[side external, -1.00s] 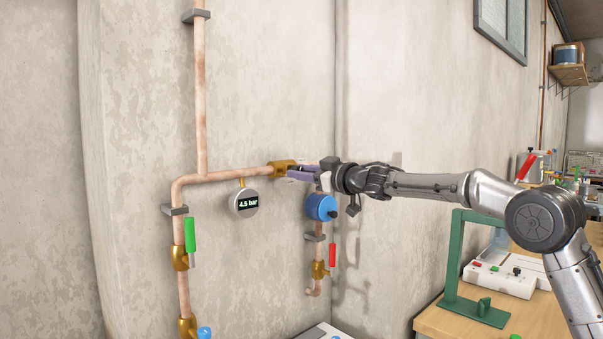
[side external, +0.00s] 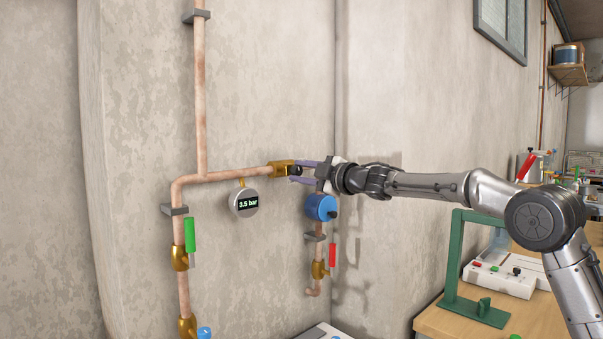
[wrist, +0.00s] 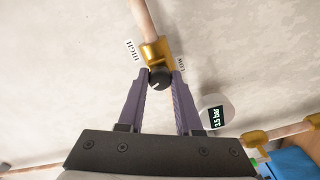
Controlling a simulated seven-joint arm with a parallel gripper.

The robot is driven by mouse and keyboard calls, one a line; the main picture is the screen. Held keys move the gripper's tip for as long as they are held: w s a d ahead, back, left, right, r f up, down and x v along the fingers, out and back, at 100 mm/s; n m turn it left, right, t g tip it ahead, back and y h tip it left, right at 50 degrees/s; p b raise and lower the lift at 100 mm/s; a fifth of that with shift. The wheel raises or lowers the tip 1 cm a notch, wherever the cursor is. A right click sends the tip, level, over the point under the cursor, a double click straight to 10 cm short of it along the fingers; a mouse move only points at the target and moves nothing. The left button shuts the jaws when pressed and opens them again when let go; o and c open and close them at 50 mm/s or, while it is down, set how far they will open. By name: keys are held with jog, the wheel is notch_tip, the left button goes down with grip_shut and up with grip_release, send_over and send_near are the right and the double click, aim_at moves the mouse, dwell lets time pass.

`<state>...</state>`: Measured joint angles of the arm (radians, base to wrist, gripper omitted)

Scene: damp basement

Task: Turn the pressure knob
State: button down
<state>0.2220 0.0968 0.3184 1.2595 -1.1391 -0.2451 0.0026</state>
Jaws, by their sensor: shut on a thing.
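The pressure knob (wrist: 159,77) is a small black knob on a brass fitting (side external: 282,168) at the right end of the horizontal copper pipe. My gripper (wrist: 161,80) is shut on the knob, with one purple finger on each side of it. In the side view my gripper (side external: 297,173) reaches the knob from the right. Labels reading HIGH (wrist: 131,51) and LOW (wrist: 181,62) flank the fitting in the wrist view. The round gauge (side external: 244,203) below the pipe reads 3.5 bar; it also shows in the wrist view (wrist: 217,114).
A blue round part (side external: 318,207) sits on the pipe just below my gripper. A red-handled valve (side external: 332,256) is lower on that pipe. A green-handled valve (side external: 190,236) is on the left pipe. A wooden bench (side external: 450,322) with a green frame (side external: 452,262) stands at right.

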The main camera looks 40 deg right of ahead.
jog(key=n, duration=0.6)
jog(key=shift+n, duration=0.4)
dwell(0.3)
jog(key=c, duration=0.6)
grip_release()
jog(key=shift+s, duration=0.15)
jog(key=s, duration=1.3)
jog(key=shift+s, duration=0.3)
